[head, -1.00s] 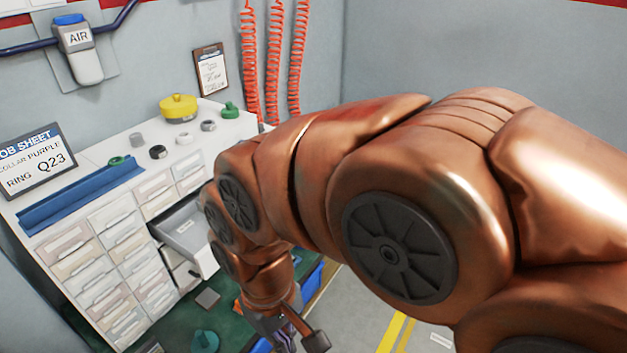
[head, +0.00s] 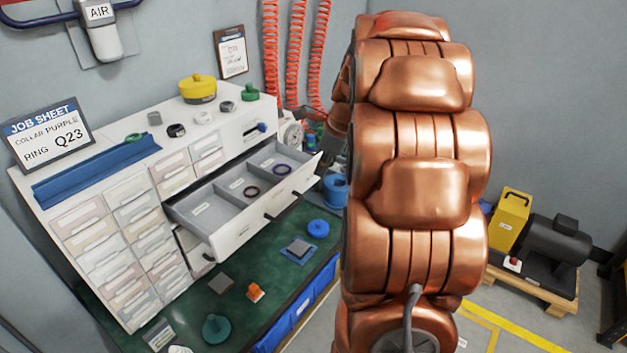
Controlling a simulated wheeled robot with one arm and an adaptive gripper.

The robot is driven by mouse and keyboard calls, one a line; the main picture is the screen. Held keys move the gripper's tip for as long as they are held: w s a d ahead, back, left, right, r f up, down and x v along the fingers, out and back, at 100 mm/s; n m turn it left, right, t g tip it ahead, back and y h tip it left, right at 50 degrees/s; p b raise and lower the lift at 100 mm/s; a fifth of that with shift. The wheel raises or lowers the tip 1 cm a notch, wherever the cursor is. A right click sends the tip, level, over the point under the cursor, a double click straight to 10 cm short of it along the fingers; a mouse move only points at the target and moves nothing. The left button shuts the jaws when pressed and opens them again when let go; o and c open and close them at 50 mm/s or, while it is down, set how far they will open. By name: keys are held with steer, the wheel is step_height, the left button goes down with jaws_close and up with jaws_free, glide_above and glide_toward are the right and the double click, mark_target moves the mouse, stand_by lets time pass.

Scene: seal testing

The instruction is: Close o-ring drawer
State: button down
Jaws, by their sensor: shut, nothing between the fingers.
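The o-ring drawer (head: 226,238) is a wide grey-white drawer pulled far out of the white cabinet. Its inside is divided into labelled compartments. A dark ring (head: 251,191) lies in the middle compartment, and a purplish ring (head: 282,169) lies in the one to its right. Dark handles show on its front. My copper arm stands upright to the right of the drawer. My gripper (head: 327,163) is small, dark and mostly hidden behind the arm, near the drawer's right front end. It is shut; whether it touches the drawer cannot be told.
The white cabinet (head: 100,225) has several small closed drawers. A job sheet (head: 48,133) reading "collar purple, ring Q23" stands on top. Below the drawer, the green bench (head: 250,315) holds a blue lidded part (head: 318,229), an orange piece (head: 255,292) and a teal part (head: 216,329).

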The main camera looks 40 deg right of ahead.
mark_target(274, 168)
steer(key=d+m, duration=0.3)
steer(key=d, duration=0.3)
steer(key=w+a+f+p, duration=0.1)
steer(key=w+f+p, duration=0.1)
steer(key=w+f, duration=0.6)
steer(key=shift+a+f+m+t, duration=0.3)
steer(key=shift+a+f, duration=0.1)
steer(key=shift+f, duration=0.45)
steer(key=w+a+p, duration=0.1)
steer(key=w+p, duration=0.1)
steer(key=w, duration=0.2)
steer(key=w+a+p, duration=0.1)
steer(key=w+p, duration=0.2)
steer(key=w, duration=0.1)
steer(key=w+a+p, duration=0.1)
steer(key=w+p, duration=0.2)
steer(key=w, duration=0.1)
steer(key=shift+w+r, duration=0.1)
steer(key=shift+w, duration=0.3)
steer(key=shift+w+a+p, duration=0.1)
steer(key=shift+w+p, duration=0.2)
steer(key=shift+w, duration=0.05)
steer(key=shift+s, duration=0.1)
